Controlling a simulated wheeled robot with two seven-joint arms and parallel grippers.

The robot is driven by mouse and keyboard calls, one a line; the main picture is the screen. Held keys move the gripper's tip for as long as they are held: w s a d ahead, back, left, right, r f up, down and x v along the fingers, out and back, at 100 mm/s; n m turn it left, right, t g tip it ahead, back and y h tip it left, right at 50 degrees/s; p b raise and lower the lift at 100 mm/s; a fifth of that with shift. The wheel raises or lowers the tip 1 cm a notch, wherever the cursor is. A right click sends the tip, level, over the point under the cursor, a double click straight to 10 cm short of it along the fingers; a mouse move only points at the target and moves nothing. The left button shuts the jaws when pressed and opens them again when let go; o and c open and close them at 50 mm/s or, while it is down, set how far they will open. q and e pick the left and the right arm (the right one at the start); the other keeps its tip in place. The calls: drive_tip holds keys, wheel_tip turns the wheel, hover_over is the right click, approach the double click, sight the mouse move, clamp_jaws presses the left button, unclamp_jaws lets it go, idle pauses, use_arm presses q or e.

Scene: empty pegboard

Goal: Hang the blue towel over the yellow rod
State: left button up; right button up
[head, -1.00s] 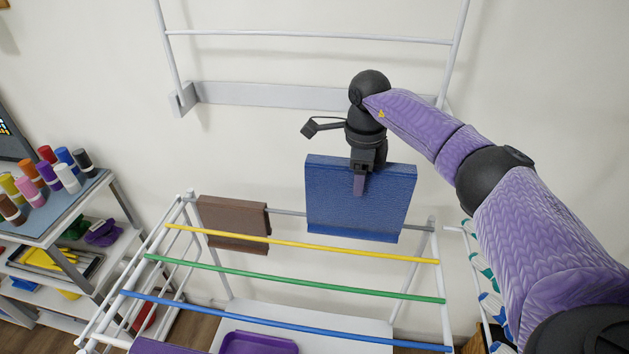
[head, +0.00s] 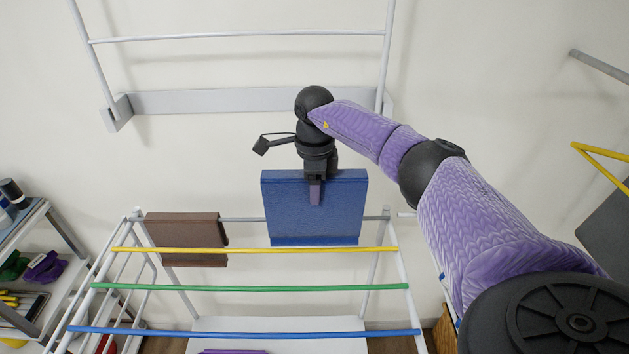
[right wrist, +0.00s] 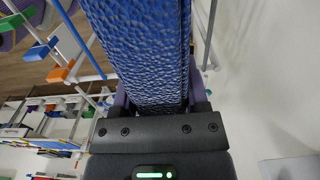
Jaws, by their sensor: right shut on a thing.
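The blue towel (head: 315,215) is a thick, flat, textured slab that hangs upright above the rack. My right gripper (head: 316,192) is shut on its top edge. In the right wrist view the towel (right wrist: 145,50) fills the space between the fingers of my right gripper (right wrist: 158,100). The yellow rod (head: 180,250) is the rack's upper front bar. The towel's lower edge shows just above the yellow rod in the head view; I cannot tell the depth gap between them. The towel hides part of the grey back rod (head: 240,219). My left gripper is out of view.
A brown towel (head: 182,240) hangs on the back rod at left. A green rod (head: 250,287) and a blue rod (head: 250,331) run in front of the yellow one, both bare. A white wall rack (head: 240,101) is behind. A shelf (head: 45,215) stands at left.

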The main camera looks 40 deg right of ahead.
drive_tip(key=b, duration=0.3)
hover_over(315, 249)
drive_tip(key=shift+f, duration=2.65)
wheel_tip(315, 249, down, 5)
drive_tip(key=b, duration=0.4)
wheel_tip(315, 249, down, 8)
drive_tip(key=b, duration=0.6)
drive_tip(key=shift+f, duration=0.15)
drive_tip(key=shift+f+b, duration=0.6)
drive_tip(key=shift+b, duration=0.1)
drive_tip(key=shift+f, duration=0.35)
